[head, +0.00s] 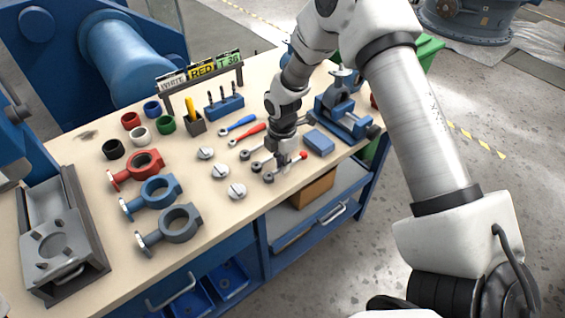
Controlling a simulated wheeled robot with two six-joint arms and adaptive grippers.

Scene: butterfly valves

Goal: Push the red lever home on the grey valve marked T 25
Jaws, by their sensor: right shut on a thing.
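The grey valve body (180,224) is a ring lying on the bench, nearest in a row with a blue valve body (160,189) and a red valve body (145,164). Any marking on it is too small to read. A lever with a red knob (303,155) lies at the bench's front right, its round hub (268,177) toward the left. My right gripper (284,162) points down and is shut on this lever's rod, apart from the valve bodies. The fingertips are partly hidden. My left gripper is not in view.
Other levers (257,166) lie close behind the gripper. Pale discs (221,171) lie between levers and valves. A blue vise (343,115) and a blue block (319,142) stand right. A sign rack (203,71) reads WHITE, RED and apparently T 36. A grey fixture (62,235) stands left.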

